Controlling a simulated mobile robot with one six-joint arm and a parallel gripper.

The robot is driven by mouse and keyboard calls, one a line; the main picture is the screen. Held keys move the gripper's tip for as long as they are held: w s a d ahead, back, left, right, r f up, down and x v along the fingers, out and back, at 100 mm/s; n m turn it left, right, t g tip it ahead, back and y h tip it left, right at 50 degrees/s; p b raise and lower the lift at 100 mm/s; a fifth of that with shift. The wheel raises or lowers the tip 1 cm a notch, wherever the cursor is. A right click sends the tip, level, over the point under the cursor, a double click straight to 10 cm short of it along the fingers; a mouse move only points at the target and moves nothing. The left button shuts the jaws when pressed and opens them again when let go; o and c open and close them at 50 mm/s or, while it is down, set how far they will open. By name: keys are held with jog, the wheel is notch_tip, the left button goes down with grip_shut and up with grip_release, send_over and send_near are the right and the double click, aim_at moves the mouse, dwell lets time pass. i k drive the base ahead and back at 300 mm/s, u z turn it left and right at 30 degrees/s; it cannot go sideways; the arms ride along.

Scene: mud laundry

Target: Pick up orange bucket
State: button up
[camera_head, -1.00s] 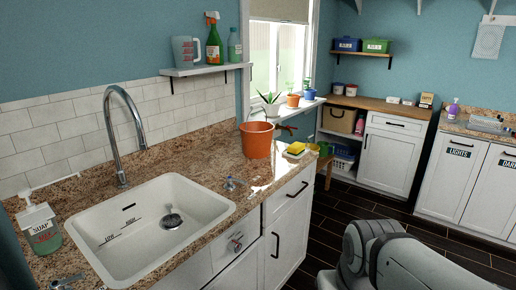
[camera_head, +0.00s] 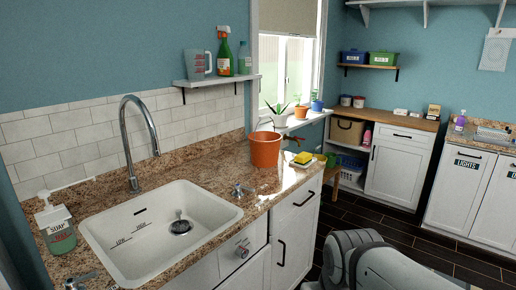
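The orange bucket (camera_head: 265,150) stands upright on the granite counter, right of the sink and near the back wall. Its thin handle shows at its upper left. My gripper is not in the head view. Only a grey-white part of my arm shows at the lower right, over the floor and apart from the bucket.
The counter (camera_head: 222,172) holds a white sink (camera_head: 130,237) with a tall faucet (camera_head: 135,140), a soap bottle (camera_head: 58,232), and a yellow sponge (camera_head: 302,158) close right of the bucket. A shelf (camera_head: 216,79) with bottles hangs above. Dark floor (camera_head: 345,218) lies open beyond the counter.

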aim_at(264, 145)
jog(key=z, duration=0.05)
jog(key=i, duration=0.95)
jog(key=z, duration=1.8)
jog(key=i, duration=2.25)
jog(key=u, duration=2.2)
